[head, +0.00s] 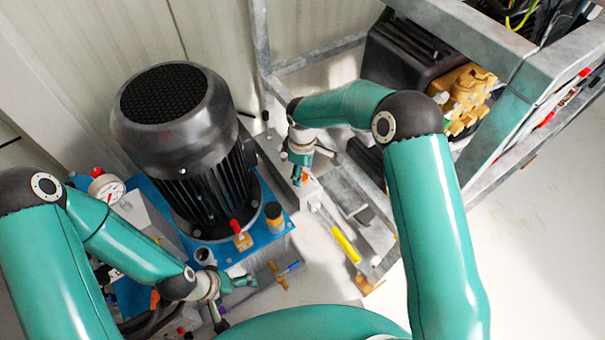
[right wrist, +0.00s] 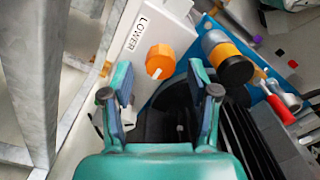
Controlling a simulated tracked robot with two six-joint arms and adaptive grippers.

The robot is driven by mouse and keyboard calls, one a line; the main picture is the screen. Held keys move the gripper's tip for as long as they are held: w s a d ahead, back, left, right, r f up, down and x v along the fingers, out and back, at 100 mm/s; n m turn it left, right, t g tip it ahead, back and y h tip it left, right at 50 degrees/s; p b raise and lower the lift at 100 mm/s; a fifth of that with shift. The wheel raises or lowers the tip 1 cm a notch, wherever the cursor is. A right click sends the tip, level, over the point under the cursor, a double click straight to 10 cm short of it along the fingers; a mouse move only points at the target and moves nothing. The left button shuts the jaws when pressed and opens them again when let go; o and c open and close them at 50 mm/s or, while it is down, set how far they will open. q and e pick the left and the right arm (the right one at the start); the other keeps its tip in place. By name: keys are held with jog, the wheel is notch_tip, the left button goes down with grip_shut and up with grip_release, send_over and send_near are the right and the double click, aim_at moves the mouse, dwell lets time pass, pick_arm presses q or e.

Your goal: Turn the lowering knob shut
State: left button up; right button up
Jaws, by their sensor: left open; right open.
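The lowering knob (right wrist: 160,61) is a round orange knob on a white box (right wrist: 140,50) marked LOWER in the right wrist view. In the head view, a small orange-red part of it (head: 304,177) shows just under my right gripper (head: 314,166). My right gripper is open, and in the right wrist view its two fingertips (right wrist: 158,72) stand on either side of the knob's line, with the knob just ahead of them. No contact shows; the exact depth gap cannot be told. My left gripper (head: 237,302) is open and empty at the lower left, near the blue pump unit.
A large black motor (head: 180,135) stands on a blue base (head: 283,190) left of my right gripper. A yellow-and-black cylinder (right wrist: 230,58) and a red-handled valve (right wrist: 280,108) sit close by. Grey metal frame bars (head: 357,200) run on the right. Pale floor is free at far right.

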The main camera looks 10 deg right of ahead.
notch_tip(320, 180, up, 10)
jog(key=shift+f, duration=0.15)
dwell(0.3)
